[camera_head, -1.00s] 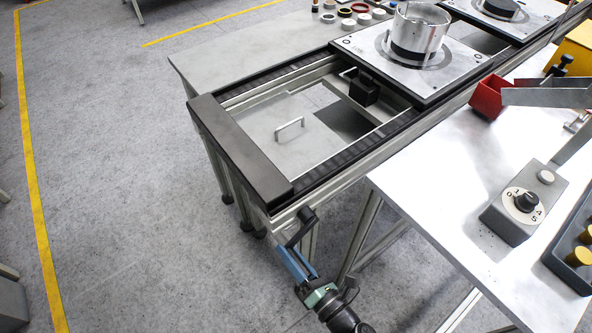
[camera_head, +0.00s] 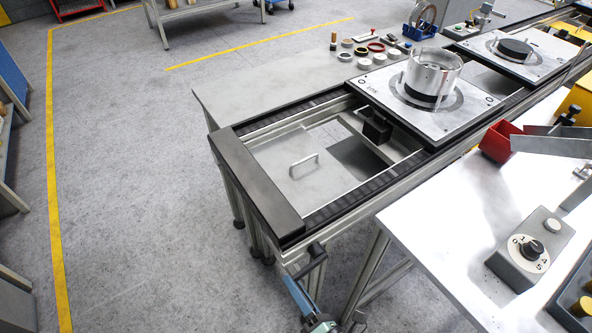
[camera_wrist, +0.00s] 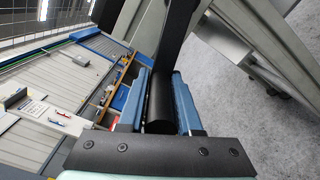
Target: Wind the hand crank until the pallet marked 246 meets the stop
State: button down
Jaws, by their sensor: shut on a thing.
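The nearest pallet (camera_head: 462,119) is a light square plate on a dark base, on the far part of the conveyor. It carries a clear cylinder with a dark ring (camera_head: 433,76); the small mark on the plate is too small to read. A small black block (camera_head: 376,126), possibly the stop, sits between the rails by the pallet's left edge; I cannot tell if they touch. The black hand crank (camera_head: 313,258) is at the conveyor's near end. My gripper (camera_head: 300,298), with blue fingers, is shut on the crank's black handle (camera_wrist: 160,113), seen between the fingers in the wrist view.
A black end block (camera_head: 258,185) closes the conveyor frame. A second pallet (camera_head: 540,58) stands farther along. The right table holds a dial box (camera_head: 530,250) and a red bin (camera_head: 497,141). Rings and small parts (camera_head: 372,50) lie on the table behind.

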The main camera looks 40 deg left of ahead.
jog(key=c, duration=0.7)
grip_release()
jog(key=shift+r, duration=0.25)
jog(key=shift+o, duration=0.2)
jog(key=shift+f, duration=0.1)
jog(key=shift+s+d, duration=0.2)
jog(key=shift+d, duration=0.2)
jog(key=v, duration=1.2)
jog(key=shift+b, duration=0.45)
